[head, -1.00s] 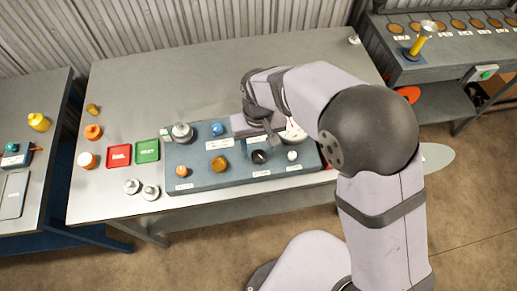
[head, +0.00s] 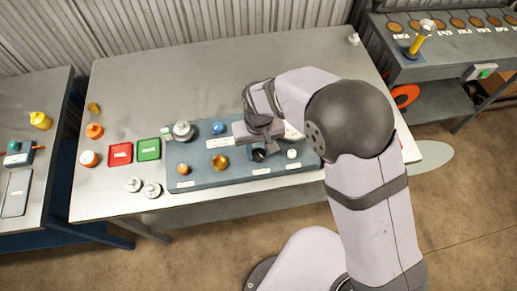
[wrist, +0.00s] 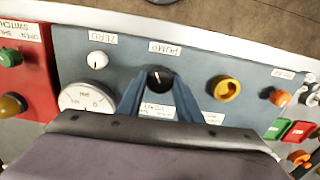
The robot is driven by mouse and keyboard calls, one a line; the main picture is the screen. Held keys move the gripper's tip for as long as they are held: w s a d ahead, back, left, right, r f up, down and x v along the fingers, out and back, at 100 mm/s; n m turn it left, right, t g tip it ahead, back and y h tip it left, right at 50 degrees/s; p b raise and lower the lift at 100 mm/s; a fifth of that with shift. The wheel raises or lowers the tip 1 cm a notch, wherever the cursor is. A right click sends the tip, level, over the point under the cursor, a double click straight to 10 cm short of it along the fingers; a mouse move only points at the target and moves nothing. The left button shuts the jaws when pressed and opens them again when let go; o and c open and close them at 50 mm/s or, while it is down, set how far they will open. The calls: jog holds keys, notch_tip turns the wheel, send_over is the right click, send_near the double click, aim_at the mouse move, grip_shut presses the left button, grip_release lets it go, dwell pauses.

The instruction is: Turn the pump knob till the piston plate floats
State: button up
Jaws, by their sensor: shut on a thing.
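The pump knob (wrist: 160,77) is a black round knob with a white mark, under the PUMP label on the blue-grey panel (head: 205,179). My gripper (wrist: 159,84) has a finger on each side of the knob and is shut on it. In the head view the knob (head: 258,155) shows just in front of my gripper (head: 262,143). A silver stepped disc (head: 184,131), probably the piston plate, stands at the panel's back left. From here I cannot tell whether it floats. A white dial gauge (wrist: 85,99) is partly hidden by my gripper.
A white knob (wrist: 97,60) labelled ZERO and a brass knob (wrist: 225,88) flank the pump knob. An orange knob (head: 183,169) and a blue knob (head: 218,128) are on the panel. Red (head: 120,153) and green (head: 148,149) trays and loose silver weights (head: 152,190) lie left.

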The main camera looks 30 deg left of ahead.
aim_at(258, 153)
jog(key=shift+m, duration=1.3)
jog(key=o, duration=1)
jog(key=shift+o, duration=0.2)
jog(key=shift+r+b, duration=0.1)
jog(key=shift+b, duration=0.2)
jog(key=shift+r+b, duration=1.25)
jog(key=shift+r, duration=2.35)
